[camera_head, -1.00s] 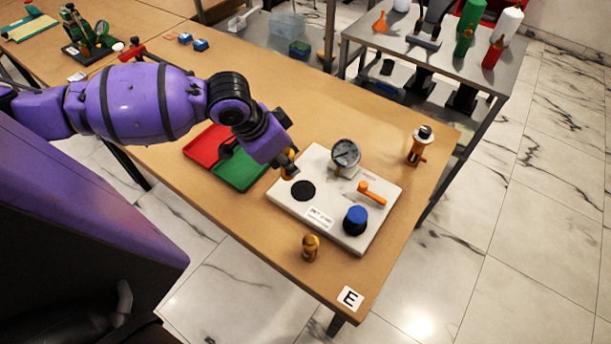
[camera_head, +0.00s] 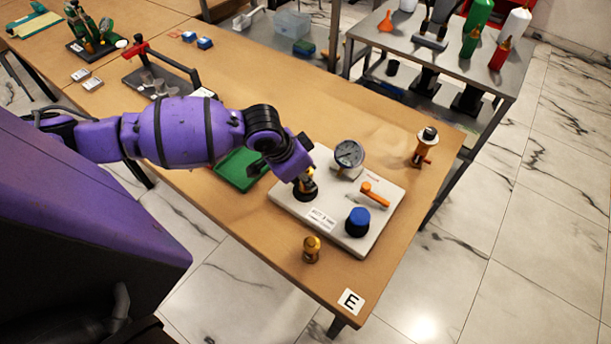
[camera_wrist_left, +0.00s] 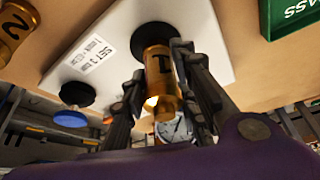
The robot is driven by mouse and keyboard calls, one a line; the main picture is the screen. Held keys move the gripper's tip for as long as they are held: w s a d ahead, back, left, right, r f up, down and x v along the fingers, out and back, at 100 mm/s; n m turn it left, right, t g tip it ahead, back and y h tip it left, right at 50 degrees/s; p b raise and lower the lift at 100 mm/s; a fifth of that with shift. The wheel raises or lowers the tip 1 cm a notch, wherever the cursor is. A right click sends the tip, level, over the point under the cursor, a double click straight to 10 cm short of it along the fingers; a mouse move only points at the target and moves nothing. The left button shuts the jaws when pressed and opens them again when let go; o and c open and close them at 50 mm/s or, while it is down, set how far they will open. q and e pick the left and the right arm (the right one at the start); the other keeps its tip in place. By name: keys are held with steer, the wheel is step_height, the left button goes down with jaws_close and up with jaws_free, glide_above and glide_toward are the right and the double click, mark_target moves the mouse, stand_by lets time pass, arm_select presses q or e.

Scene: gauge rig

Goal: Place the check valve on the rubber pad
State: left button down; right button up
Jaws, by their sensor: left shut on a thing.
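My left gripper (camera_head: 301,179) is shut on a brass check valve (camera_head: 309,182), with a finger on each side of it in the left wrist view (camera_wrist_left: 160,68). The valve (camera_wrist_left: 158,82) is a brass cylinder marked 1. The round black rubber pad (camera_head: 304,195) lies on the white gauge plate. The valve's far end overlaps the pad (camera_wrist_left: 155,33) in the left wrist view; I cannot tell whether they touch. The valve looks about upright over the pad. Part of the pad is hidden by the valve and gripper. My right gripper is not in view.
The white plate (camera_head: 283,197) also carries a dial gauge (camera_head: 349,154), an orange lever (camera_head: 374,194) and a blue knob (camera_head: 357,220). A second brass valve (camera_head: 311,249) stands in front. A green tray (camera_head: 238,176) lies left; another brass fitting (camera_head: 424,147) stands right.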

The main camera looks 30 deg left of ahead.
arm_select(q)
steer(key=c, duration=1.4)
jaws_free()
steer(key=shift+f, duration=0.15)
steer(key=shift+o, duration=0.2)
steer(key=p+v, duration=0.1)
steer(key=v, duration=1.1)
steer(key=shift+r, duration=0.25)
